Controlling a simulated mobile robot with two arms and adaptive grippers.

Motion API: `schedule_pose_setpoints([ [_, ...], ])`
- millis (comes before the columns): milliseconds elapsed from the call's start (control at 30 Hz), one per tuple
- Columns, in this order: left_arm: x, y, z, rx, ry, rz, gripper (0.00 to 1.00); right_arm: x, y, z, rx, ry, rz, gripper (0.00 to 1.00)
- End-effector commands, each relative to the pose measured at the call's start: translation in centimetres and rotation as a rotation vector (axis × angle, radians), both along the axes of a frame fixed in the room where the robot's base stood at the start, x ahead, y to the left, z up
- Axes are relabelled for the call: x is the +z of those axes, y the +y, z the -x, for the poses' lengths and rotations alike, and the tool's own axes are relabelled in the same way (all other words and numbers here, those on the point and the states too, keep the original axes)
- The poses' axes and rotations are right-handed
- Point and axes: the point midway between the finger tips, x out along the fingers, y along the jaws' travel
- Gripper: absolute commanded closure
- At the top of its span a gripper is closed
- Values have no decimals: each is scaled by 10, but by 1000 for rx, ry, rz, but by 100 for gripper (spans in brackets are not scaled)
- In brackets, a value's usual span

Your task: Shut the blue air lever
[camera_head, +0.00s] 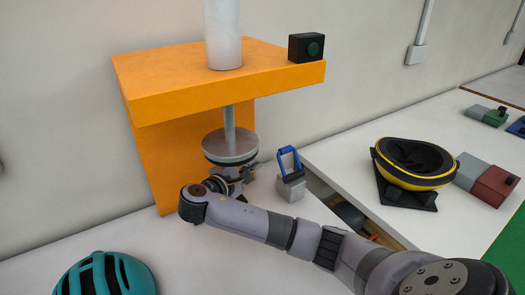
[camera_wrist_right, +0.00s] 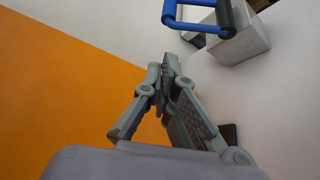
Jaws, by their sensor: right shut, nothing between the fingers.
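The blue air lever (camera_head: 282,153) is a blue loop handle standing up from a small grey block (camera_head: 291,188) on the white table. It also shows at the top of the right wrist view (camera_wrist_right: 167,14), above and right of my fingertips, with its grey block (camera_wrist_right: 245,40). My right gripper (camera_head: 250,168) is to the left of the lever, below the round metal plate, and apart from the lever. In the right wrist view its fingers (camera_wrist_right: 169,66) are together with nothing between them. My left gripper is not in view.
An orange stand (camera_head: 190,95) with a white cylinder (camera_head: 222,35) and a black box (camera_head: 306,47) rises behind. A metal disc (camera_head: 230,146) hangs above my right gripper. A teal helmet (camera_head: 105,275) lies front left; a black-yellow helmet (camera_head: 413,165) sits right.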

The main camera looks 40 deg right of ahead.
Motion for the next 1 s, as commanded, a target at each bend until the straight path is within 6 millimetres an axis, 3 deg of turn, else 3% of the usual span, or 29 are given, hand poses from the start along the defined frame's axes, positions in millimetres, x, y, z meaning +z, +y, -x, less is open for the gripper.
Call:
schedule_pose_setpoints([
  [267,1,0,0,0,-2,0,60,-1,-9,-3,-2,1,1,100],
  [700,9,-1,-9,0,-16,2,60,-16,-76,-30,-3,1,2,100],
  [1000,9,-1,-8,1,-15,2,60,-20,-91,-37,0,0,0,100],
])
